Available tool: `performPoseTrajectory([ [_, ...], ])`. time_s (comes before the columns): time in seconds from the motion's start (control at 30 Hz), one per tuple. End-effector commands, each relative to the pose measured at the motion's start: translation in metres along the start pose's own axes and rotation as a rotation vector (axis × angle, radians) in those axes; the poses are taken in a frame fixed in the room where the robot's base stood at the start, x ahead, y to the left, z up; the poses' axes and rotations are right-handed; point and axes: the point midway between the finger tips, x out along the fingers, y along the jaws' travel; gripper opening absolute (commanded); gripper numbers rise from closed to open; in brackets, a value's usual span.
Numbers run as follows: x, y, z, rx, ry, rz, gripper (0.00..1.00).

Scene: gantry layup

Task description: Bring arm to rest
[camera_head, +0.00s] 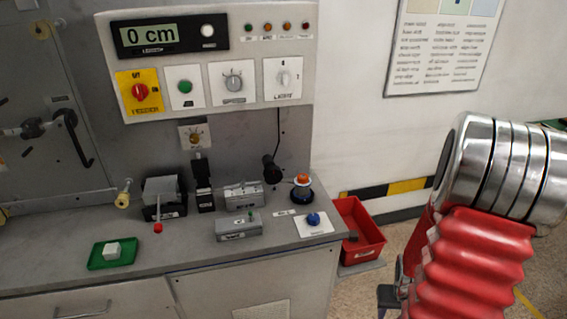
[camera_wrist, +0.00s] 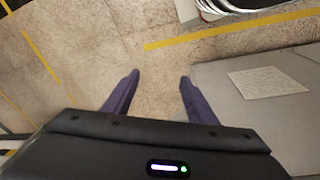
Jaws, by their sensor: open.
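My gripper (camera_wrist: 158,84) shows in the wrist view with its two dark purple fingers spread wide apart. Nothing is between the fingers, and the speckled floor shows behind them. In the head view, my arm's silver and red ribbed links fill the right side. A dark end part of my arm hangs low near the bottom edge, mostly hidden behind the red section, so the fingers cannot be made out there.
A grey workbench (camera_head: 130,262) holds a green tray (camera_head: 96,262) with a white block (camera_head: 112,251), grey devices and a blue knob (camera_head: 313,219). A red bin (camera_head: 366,250) stands right of the bench. A control panel (camera_head: 215,52) reads 0 cm. Floor (camera_wrist: 80,60) shows yellow lines.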

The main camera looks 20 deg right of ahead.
Motion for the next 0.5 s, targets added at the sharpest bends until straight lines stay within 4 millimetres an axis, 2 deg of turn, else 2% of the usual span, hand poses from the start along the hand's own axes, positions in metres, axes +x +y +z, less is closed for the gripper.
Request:
performPoseTrajectory([
  [0.03,-0.013,-0.006,-0.003,-0.007,-0.005,0.004,0.52],
  [0.5,-0.118,-0.066,0.004,-0.039,-0.064,-0.002,0.52],
])
